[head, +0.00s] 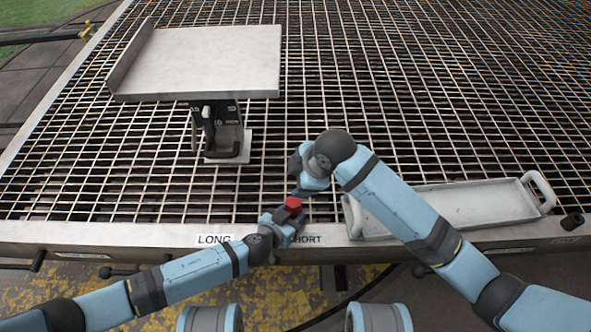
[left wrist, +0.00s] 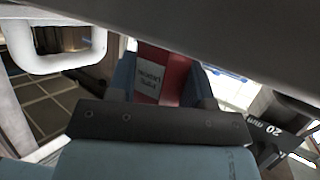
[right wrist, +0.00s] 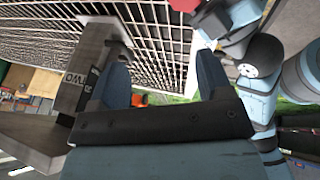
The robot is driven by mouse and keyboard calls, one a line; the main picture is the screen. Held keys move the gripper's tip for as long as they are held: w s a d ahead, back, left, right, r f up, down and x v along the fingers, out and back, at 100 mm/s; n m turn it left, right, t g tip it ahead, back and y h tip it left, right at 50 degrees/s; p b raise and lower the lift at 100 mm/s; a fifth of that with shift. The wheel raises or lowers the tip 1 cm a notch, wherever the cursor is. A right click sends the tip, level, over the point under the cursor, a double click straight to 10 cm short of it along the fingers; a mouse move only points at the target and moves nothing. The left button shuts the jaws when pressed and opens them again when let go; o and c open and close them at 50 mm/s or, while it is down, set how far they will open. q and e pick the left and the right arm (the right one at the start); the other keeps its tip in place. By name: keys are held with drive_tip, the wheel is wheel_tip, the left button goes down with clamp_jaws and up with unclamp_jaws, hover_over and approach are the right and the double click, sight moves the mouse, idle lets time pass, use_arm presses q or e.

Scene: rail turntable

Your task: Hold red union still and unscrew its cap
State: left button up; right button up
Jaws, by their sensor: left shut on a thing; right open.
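The red union (head: 293,204) is held up near the front edge of the grating table. My left gripper (head: 283,214) is shut on it. In the left wrist view the red union (left wrist: 176,70) sits between the two blue fingers, with a white printed label on its face. My right gripper (head: 296,184) is just above and behind the union; in the right wrist view its fingers (right wrist: 163,75) are apart with nothing between them. Red parts of the union (right wrist: 184,4) show at the top of that view, beside my left gripper. I cannot clearly tell the cap from the body.
A grey metal tray with handles (head: 450,207) lies at the front right. A raised grey plate (head: 205,60) on a dark stand (head: 222,132) is at the back left. LONG (head: 214,239) and SHORT labels mark the front edge. The grating behind is largely clear.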

sight(296, 199)
drive_tip(key=f+n+g+h, duration=0.1)
drive_tip(key=f, duration=0.3)
drive_tip(key=f+n+g+h, duration=0.1)
drive_tip(key=f+h, duration=0.1)
drive_tip(key=f, duration=0.1)
drive_tip(key=f+n+g+h, duration=0.1)
drive_tip(key=f+n, duration=0.1)
drive_tip(key=f, duration=0.2)
drive_tip(key=shift+w+a+f+g+h, duration=0.2)
drive_tip(key=shift+a+f+g+h, duration=0.1)
drive_tip(key=shift+a+g, duration=0.1)
drive_tip(key=c, duration=1)
drive_tip(key=shift+w+n, duration=0.15)
drive_tip(key=shift+n, duration=1.05)
drive_tip(key=shift+c, duration=0.2)
drive_tip(key=n, duration=0.3)
drive_tip(key=shift+a+n, duration=0.1)
drive_tip(key=shift+n, duration=0.3)
